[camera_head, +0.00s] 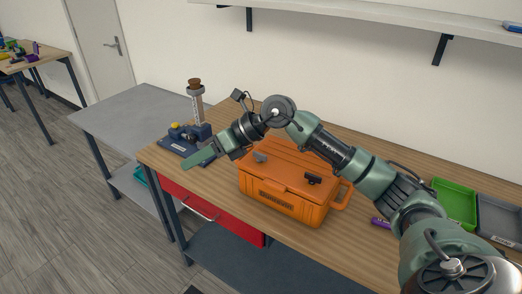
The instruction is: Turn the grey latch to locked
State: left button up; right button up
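An orange case (285,196) stands shut on the wooden bench, with a side handle at its right. A small grey latch (261,157) sits on its lid towards the left, partly overlapped by my arm. Its exact turn is too small to read. A black latch (313,180) sits on the lid towards the right. My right gripper (196,159) is in the air left of the case, apart from both latches, pointing left and down. Its fingers show edge-on as one green shape, so its opening is unclear. My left gripper is out of view.
A blue device (188,137) and a pillar with a brown top (195,98) stand behind my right gripper. Green (454,203) and grey (499,222) trays and a purple object (380,222) lie at the right. A grey table (130,112) adjoins the bench at the left.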

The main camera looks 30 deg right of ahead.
jog(key=d+g+h, duration=0.1)
jog(key=d+h, duration=0.4)
jog(key=d, duration=0.8)
jog(key=m+g+h, duration=0.1)
jog(key=h, duration=0.2)
send_near(260, 157)
jog(key=x, duration=0.2)
jog(key=p+x, duration=0.1)
jog(key=x, duration=0.2)
jog(key=p+x, duration=0.1)
jog(key=x, duration=0.1)
jog(key=shift+w+f, duration=0.2)
jog(key=shift+w, duration=0.3)
grip_shut()
